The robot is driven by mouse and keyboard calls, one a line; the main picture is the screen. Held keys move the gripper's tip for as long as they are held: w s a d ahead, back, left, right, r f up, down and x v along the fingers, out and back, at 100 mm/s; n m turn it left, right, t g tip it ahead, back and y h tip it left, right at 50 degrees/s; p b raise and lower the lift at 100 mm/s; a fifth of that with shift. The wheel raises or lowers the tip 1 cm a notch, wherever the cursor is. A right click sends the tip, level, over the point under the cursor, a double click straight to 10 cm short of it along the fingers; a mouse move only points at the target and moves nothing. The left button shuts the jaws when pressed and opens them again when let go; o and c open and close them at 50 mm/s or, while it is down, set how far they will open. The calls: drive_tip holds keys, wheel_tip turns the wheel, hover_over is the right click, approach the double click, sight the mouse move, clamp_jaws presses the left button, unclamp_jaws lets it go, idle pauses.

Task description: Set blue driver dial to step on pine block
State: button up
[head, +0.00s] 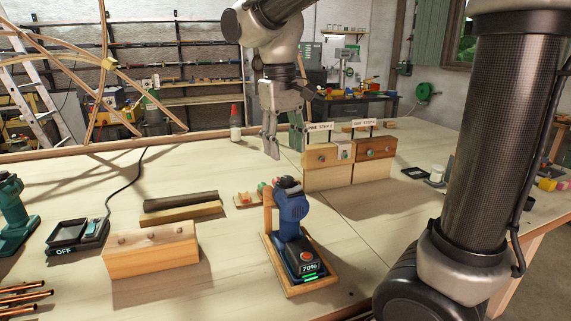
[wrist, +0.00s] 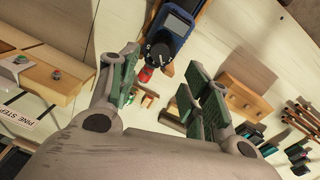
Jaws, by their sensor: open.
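The blue driver (head: 294,222) stands upright in a wooden tray on the bench, with a lit display reading 70% on its foot. At its top is a dark dial (wrist: 160,52), which shows in the wrist view beside a red part. The pine block (head: 327,168) stands behind and to the right, with a card above it reading PINE STEP; its number is too small to read surely. The card also shows in the wrist view (wrist: 17,119). My gripper (head: 271,147) is open and empty, pointing down above and behind the driver, apart from it.
A darker wood block (head: 374,160) with its own card adjoins the pine block. A light block (head: 151,251) and laths (head: 180,208) lie left of the driver. A black pad marked OFF (head: 76,236) and a green tool (head: 12,222) stand further left. Bench around the driver is mostly clear.

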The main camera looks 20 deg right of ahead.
wheel_tip(320, 180, up, 5)
drive_tip(key=shift+a+f, duration=0.1)
drive_tip(key=shift+a, duration=0.05)
idle(0.4)
drive_tip(key=s+d+f+m+t, duration=0.1)
drive_tip(key=s+d+f+t, duration=0.1)
drive_tip(key=s+d+f, duration=0.2)
drive_tip(key=s+d+f+m+t, duration=0.1)
drive_tip(key=s+d+f, duration=0.3)
drive_tip(key=s+d, duration=0.7)
drive_tip(key=shift+s+d+f+m+t+y, duration=0.3)
drive_tip(key=shift+s+t+y, duration=0.1)
drive_tip(key=shift+s+t, duration=0.25)
